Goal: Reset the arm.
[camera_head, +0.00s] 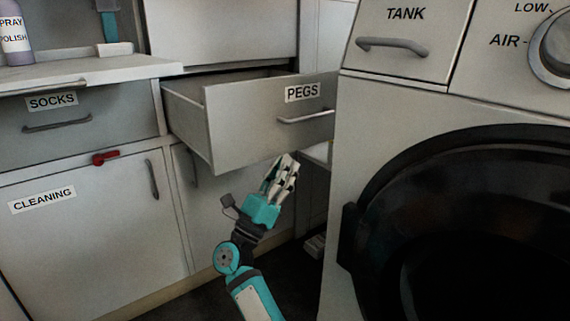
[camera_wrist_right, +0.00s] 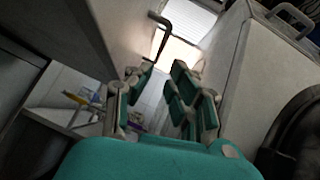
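My right gripper (camera_head: 281,174) has a teal body and pale fingers. In the head view it points up, just below the lower edge of the PEGS drawer (camera_head: 245,130). In the right wrist view the fingers (camera_wrist_right: 162,72) are apart with nothing between them. The PEGS drawer is pulled out, and its grey handle (camera_head: 305,116) is free, above and right of the fingers. That handle also shows beyond the fingertips in the wrist view (camera_wrist_right: 163,35). My left gripper is not in view.
A washing machine (camera_head: 350,150) with a dark round door stands close on the right. The SOCKS drawer (camera_head: 85,113) and CLEANING cupboard (camera_head: 90,225) on the left look shut. A red object (camera_head: 105,158) sits on the cupboard's upper edge. A spray bottle (camera_head: 14,35) stands on the counter.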

